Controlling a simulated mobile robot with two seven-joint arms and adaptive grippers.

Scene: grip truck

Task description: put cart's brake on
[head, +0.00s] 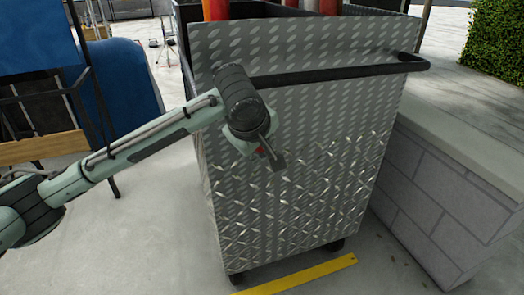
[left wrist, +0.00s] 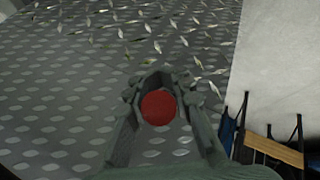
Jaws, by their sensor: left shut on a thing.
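The cart (head: 310,185) stands in the middle of the head view, its grey diamond-plate end panel facing me. A black push bar (head: 335,73) runs across the upper part of the panel. My left gripper (head: 268,152) is in front of the panel's left part, below the bar. It is shut on a round red knob (left wrist: 158,107), seen between its fingers in the left wrist view. Only a bit of red shows beside the fingers in the head view. How the knob joins the cart is hidden. My right gripper is not in view.
A low grey block wall (head: 440,190) stands close along the cart's right side, with a hedge (head: 496,42) beyond. A yellow strip (head: 300,275) lies on the floor before the cart. A blue rounded object (head: 125,80) and a wooden-slatted frame (head: 42,148) are at left.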

